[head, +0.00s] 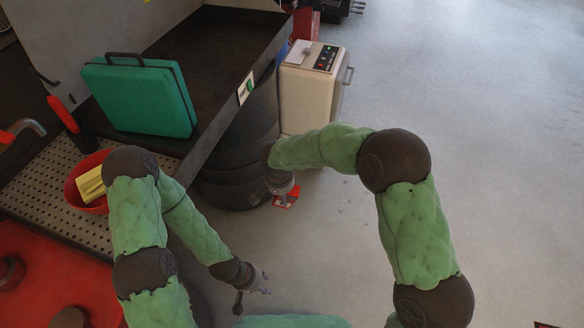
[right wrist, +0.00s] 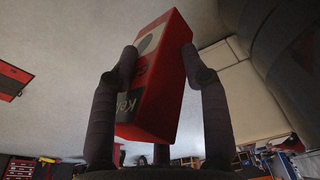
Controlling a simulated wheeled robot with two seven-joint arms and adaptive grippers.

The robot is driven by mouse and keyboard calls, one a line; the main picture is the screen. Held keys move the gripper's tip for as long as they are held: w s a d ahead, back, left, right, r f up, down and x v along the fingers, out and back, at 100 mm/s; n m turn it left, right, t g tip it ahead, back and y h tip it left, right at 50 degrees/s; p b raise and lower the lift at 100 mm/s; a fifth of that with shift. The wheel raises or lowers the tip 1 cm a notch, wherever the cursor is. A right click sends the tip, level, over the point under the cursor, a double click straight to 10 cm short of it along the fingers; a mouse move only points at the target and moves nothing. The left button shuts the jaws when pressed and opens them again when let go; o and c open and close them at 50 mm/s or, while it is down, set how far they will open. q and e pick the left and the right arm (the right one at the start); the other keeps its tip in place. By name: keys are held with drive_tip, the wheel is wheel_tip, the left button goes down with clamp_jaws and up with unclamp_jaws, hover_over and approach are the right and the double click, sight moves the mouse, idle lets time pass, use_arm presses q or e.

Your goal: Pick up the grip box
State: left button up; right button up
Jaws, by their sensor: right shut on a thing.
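The grip box (right wrist: 158,85) is a red box with a pale face and a dark label, tilted in the right wrist view. My right gripper's dark fingers stand on both sides of it and are shut on it. In the head view, the grip box (head: 287,198) shows as a small red and white patch below my right gripper (head: 283,187), in front of the black tyres. The arm hides part of the gripper. My left gripper (head: 254,289) hangs low over the floor with its fingers spread apart and nothing between them.
A stack of black tyres (head: 240,190) stands beside a dark workbench tray (head: 215,40) carrying a green case (head: 138,97). A white cabinet (head: 312,88) stands behind. A red bowl (head: 76,190) holds a yellow thing.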

use_arm(q)
wheel_tip(320, 180, down, 4)
drive_tip(key=b, duration=0.3)
drive_tip(key=shift+r+b, duration=0.1)
drive_tip(key=shift+b, duration=0.3)
use_arm(e)
drive_tip(key=w+d+f, duration=0.1)
drive_tip(key=w+d, duration=0.2)
drive_tip(key=w, duration=0.8)
drive_tip(key=shift+w+d+f, duration=0.25)
drive_tip(key=shift+d+f, duration=0.05)
drive_tip(key=shift+d, duration=0.05)
